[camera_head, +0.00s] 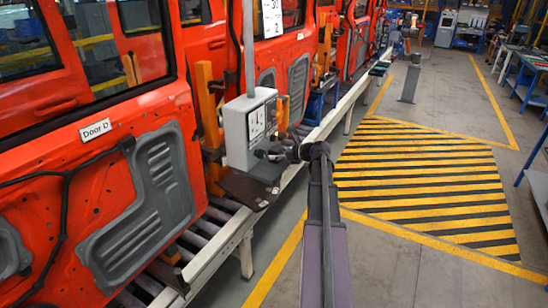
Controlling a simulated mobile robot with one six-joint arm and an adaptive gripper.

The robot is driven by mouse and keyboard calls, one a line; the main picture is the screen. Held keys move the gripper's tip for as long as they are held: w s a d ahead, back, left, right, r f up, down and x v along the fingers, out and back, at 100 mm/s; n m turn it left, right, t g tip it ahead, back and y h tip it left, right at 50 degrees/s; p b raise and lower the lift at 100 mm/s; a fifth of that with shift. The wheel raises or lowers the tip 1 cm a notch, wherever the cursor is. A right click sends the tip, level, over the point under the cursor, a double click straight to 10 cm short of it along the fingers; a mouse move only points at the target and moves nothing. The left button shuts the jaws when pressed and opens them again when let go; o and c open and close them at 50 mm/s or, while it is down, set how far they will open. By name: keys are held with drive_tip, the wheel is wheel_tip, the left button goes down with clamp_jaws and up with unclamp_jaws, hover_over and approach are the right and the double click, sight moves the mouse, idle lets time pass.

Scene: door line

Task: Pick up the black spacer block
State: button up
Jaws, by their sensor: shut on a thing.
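My gripper (270,154) is at the end of my arm, in front of the lower part of a grey box with a white dial face. It is shut on a small dark thing, which I take to be the black spacer block. The block blends with the dark fingers, so its outline and exact pose cannot be told. The gripper is above a dark shelf plate (238,186) under the grey box.
The grey dial box (238,135) hangs on a pole close to the gripper. Red doors, one labelled Door D (96,130), line the left above a roller conveyor (215,250). A yellow-black striped floor area (420,180) to the right is clear.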

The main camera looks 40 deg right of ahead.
sight(271, 147)
drive_tip(key=shift+r, duration=0.15)
idle(0.3)
wheel_tip(271, 147, up, 3)
drive_tip(key=p, duration=0.3)
drive_tip(key=s+d, duration=0.1)
drive_tip(key=s, duration=0.4)
drive_tip(key=s+d+r+p, duration=0.1)
drive_tip(key=s, duration=0.4)
drive_tip(key=s+d+p, duration=0.1)
drive_tip(key=s, duration=0.4)
drive_tip(key=shift+s+r, duration=0.3)
drive_tip(key=shift+s, duration=0.1)
